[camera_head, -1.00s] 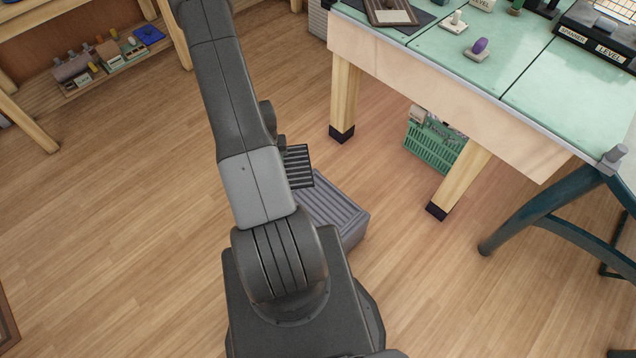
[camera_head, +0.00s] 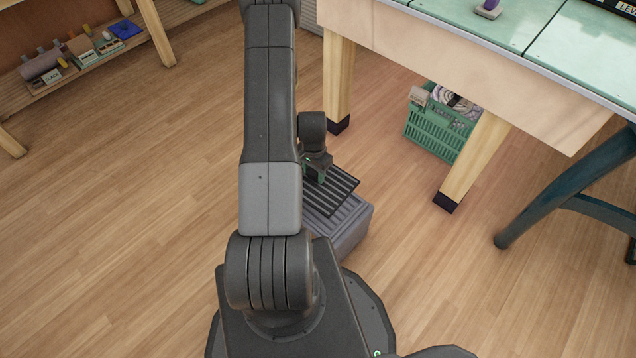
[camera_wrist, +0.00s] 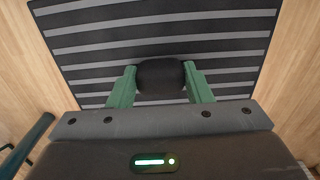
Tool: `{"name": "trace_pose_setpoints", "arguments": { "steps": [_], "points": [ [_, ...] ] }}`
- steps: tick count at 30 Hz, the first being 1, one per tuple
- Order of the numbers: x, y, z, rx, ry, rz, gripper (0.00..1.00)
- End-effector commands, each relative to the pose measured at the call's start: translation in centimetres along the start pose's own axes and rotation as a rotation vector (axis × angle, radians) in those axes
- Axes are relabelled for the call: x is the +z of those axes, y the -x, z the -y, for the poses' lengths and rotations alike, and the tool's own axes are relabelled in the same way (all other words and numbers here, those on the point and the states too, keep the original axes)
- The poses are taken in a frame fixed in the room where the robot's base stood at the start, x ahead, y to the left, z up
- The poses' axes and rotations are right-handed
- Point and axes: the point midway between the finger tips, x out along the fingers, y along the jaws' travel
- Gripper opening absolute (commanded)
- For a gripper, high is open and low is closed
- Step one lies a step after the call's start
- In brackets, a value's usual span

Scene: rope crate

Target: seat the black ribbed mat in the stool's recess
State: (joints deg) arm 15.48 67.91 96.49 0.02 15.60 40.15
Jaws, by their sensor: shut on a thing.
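The black ribbed mat (camera_head: 338,190) is in my gripper (camera_head: 318,176), above the grey stool (camera_head: 347,233) in the head view. The mat hides much of the stool's top, and my arm hides the left part of both. In the wrist view the mat (camera_wrist: 160,40) with grey stripes fills the upper middle. The green fingers of my gripper (camera_wrist: 160,85) are shut on a dark rounded grip on the mat. I cannot tell whether the mat touches the stool; it looks turned a little relative to the stool's edges.
A green workbench (camera_head: 480,40) stands at the upper right on wooden legs. A green crate (camera_head: 440,128) with rope sits under it. A blue-grey metal leg (camera_head: 560,195) stands at the right. A low wooden shelf (camera_head: 90,75) is at the upper left. Open wooden floor lies left of the stool.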

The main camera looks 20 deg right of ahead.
Motion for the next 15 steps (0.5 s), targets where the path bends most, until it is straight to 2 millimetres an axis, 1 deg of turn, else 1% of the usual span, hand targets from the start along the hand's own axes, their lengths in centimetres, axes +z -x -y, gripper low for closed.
{"name": "trace_pose_setpoints", "arguments": {
  "steps": [1,3,15],
  "points": [
    [-0.29,-0.95,-0.39,-0.001,-0.022,-0.001,0.13],
    [-0.53,-1.28,-0.77,-0.001,-0.048,-0.001,0.13],
    [-0.73,-1.37,-1.11,0.0,-0.071,0.0,0.13]
  ]
}}
